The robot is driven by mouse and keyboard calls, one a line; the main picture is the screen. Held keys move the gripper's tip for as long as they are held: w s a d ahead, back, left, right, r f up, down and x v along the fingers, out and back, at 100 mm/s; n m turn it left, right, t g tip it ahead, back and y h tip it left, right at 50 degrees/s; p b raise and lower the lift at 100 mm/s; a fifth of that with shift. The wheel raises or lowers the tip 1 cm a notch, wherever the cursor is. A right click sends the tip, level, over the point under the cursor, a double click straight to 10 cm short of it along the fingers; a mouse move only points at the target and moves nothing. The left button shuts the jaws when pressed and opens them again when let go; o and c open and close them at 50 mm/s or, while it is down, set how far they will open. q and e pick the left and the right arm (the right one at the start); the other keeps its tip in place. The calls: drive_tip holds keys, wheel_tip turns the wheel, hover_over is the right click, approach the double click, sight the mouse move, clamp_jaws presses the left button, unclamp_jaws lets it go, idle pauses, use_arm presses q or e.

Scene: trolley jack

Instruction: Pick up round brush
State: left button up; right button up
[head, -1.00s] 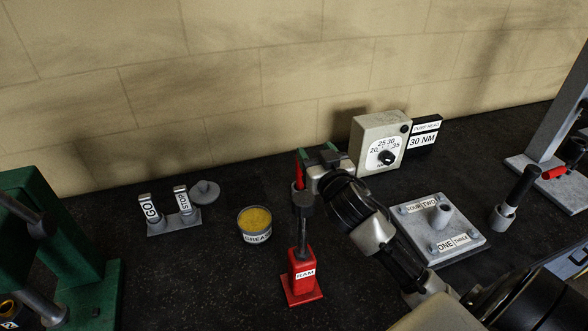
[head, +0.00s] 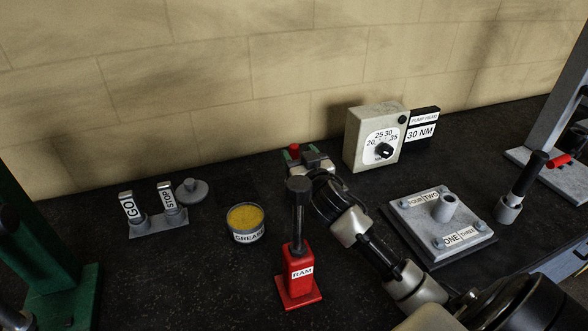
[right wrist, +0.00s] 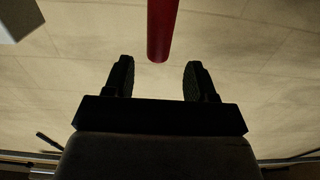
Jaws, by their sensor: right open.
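My right gripper (head: 299,156) is at the back of the bench, behind the red RAM block. A red upright piece (head: 294,151), probably the round brush's handle, shows at its tip; the rest is hidden. In the right wrist view a red rod (right wrist: 161,30) comes down from the top, its end near the gap between the open fingers of the gripper (right wrist: 157,78). The fingers are apart, with nothing between them. I see no bristles, so I cannot be sure that this is the brush. My left gripper is not in view.
The red RAM block (head: 299,275) stands just in front of my right arm. The grease tin (head: 247,236) and GO/STOP stand (head: 158,223) are to the left. The torque dial box (head: 374,140) and bolted plate (head: 418,242) are to the right. The wall is close behind.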

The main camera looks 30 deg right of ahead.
sight(292, 144)
drive_tip(key=shift+w+d, duration=0.1)
drive_tip(key=shift+w, duration=0.3)
drive_tip(key=p+x, duration=0.2)
drive_tip(key=x, duration=0.2)
drive_tip(key=shift+w+d, duration=0.15)
drive_tip(key=shift+w, duration=0.1)
drive_tip(key=shift+w+d, duration=0.1)
drive_tip(key=shift+w, duration=0.3)
drive_tip(key=shift+s, duration=0.1)
drive_tip(key=shift+c, duration=1)
drive_tip(key=c, duration=0.8)
